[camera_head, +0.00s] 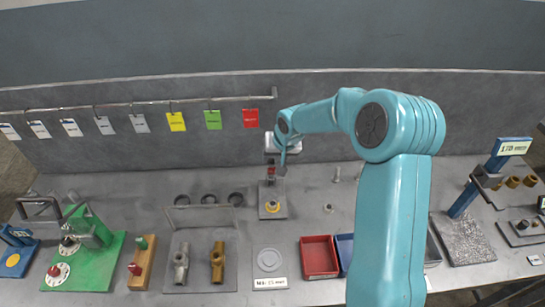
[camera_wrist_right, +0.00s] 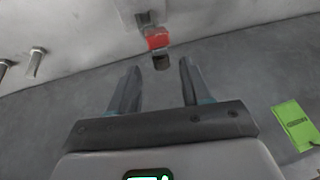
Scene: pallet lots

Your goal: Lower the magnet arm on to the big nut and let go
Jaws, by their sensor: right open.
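The magnet arm (camera_head: 271,170) shows as a small red and dark piece above a grey plate (camera_head: 264,213) in the head view. In the right wrist view its red part (camera_wrist_right: 157,39) with a dark end lies just beyond the fingertips, in line with the gap. A small yellow piece (camera_head: 272,207) lies on the plate below; it is too small to tell whether it is the big nut. My right gripper (camera_head: 284,154) is at the magnet arm's top, partly covering it. In the wrist view the right gripper (camera_wrist_right: 160,70) is open with nothing between its fingers. My left gripper is out of view.
Dark rings (camera_head: 208,199) lie left of the plate. Coloured tags, including a red one (camera_head: 251,118), hang from a rail behind. Small upright pegs (camera_head: 337,174) stand to the right.

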